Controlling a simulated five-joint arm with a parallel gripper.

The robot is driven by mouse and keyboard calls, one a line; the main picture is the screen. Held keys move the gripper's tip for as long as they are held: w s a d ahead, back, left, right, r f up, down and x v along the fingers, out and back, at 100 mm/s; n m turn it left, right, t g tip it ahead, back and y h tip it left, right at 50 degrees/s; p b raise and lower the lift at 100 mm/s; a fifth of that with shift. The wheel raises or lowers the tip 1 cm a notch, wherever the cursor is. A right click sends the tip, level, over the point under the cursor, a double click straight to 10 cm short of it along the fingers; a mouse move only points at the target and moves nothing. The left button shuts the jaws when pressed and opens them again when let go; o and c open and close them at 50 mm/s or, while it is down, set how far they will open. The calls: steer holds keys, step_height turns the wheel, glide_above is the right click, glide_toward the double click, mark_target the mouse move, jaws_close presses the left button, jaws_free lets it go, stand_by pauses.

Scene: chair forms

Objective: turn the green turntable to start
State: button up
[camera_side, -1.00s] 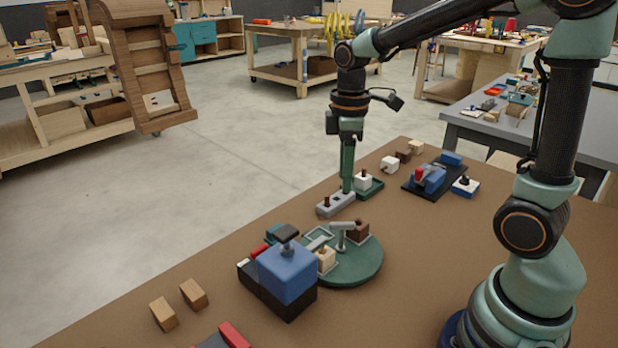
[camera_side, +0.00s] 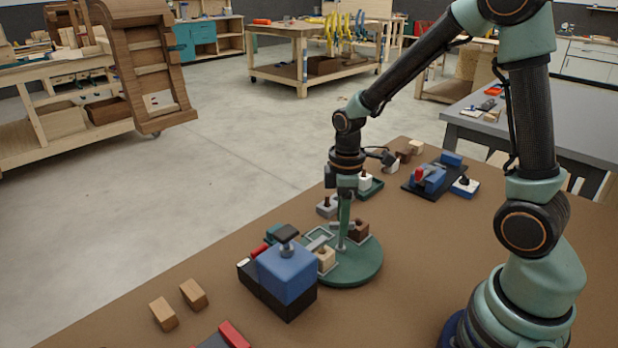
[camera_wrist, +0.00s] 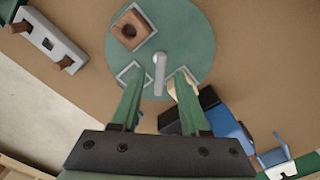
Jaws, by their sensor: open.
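The green turntable (camera_side: 362,274) lies flat on the brown table and shows from above in the wrist view (camera_wrist: 200,50). My gripper (camera_side: 342,246) points down over the turntable. In the wrist view its green fingers (camera_wrist: 158,76) are apart, one on each side of the handle, with nothing visibly clamped. Whether they touch the handle I cannot tell. The right finger partly hides the cream block.
A blue block on a black base (camera_side: 288,272) stands close at the turntable's left. A grey holder (camera_side: 327,207) and a green tray (camera_side: 371,188) are behind. A blue fixture (camera_side: 430,180) sits further back right. Two wooden blocks (camera_side: 193,295) lie front left. The table right of the turntable is clear.

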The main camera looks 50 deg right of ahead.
jaws_close()
stand_by(1.3)
